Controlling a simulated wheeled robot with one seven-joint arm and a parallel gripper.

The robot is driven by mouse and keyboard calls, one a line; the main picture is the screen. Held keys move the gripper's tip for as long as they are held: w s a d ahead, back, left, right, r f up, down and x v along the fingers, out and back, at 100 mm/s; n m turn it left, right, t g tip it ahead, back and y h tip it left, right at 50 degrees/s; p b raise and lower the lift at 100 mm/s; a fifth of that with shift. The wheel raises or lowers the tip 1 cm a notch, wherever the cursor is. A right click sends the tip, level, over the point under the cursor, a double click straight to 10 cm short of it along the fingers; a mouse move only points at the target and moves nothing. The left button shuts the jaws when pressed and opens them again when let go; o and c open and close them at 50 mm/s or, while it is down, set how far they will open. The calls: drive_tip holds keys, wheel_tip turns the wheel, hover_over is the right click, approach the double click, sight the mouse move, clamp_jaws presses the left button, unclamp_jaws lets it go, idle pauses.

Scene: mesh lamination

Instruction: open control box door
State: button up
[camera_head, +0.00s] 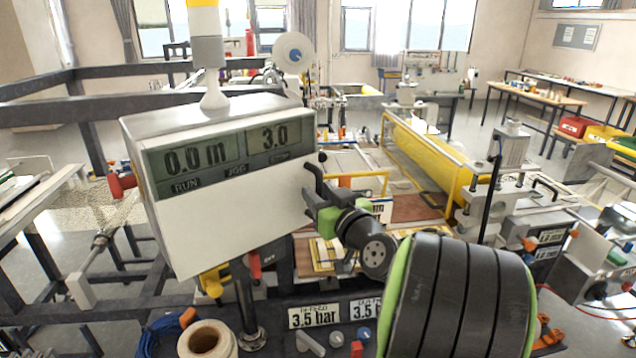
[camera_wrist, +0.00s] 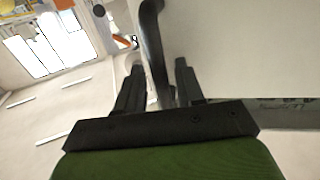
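The control box (camera_head: 218,125) is a white box with a dark display reading 0.0 m and 3.0, raised on a post. Its white front door (camera_head: 235,222) looks shut, with no gap visible. My gripper (camera_head: 312,182) is at the right edge of the door. In the wrist view, a dark curved handle (camera_wrist: 153,45) stands out beside a pale panel. My gripper's fingers (camera_wrist: 159,66) lie on either side of the handle, with space visible between them. I cannot tell whether either finger touches it. The handle is mostly hidden by my gripper in the head view.
A signal lamp (camera_head: 207,50) stands on top of the box. Below are a dark panel with pressure labels (camera_head: 314,315), several knobs and a cardboard roll (camera_head: 207,340). A yellow-framed machine (camera_head: 430,160) lies behind to the right. Dark rails (camera_head: 60,85) run at the left.

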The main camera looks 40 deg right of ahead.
drive_tip(key=shift+w, duration=0.4)
clamp_jaws()
drive_tip(key=shift+s, duration=0.1)
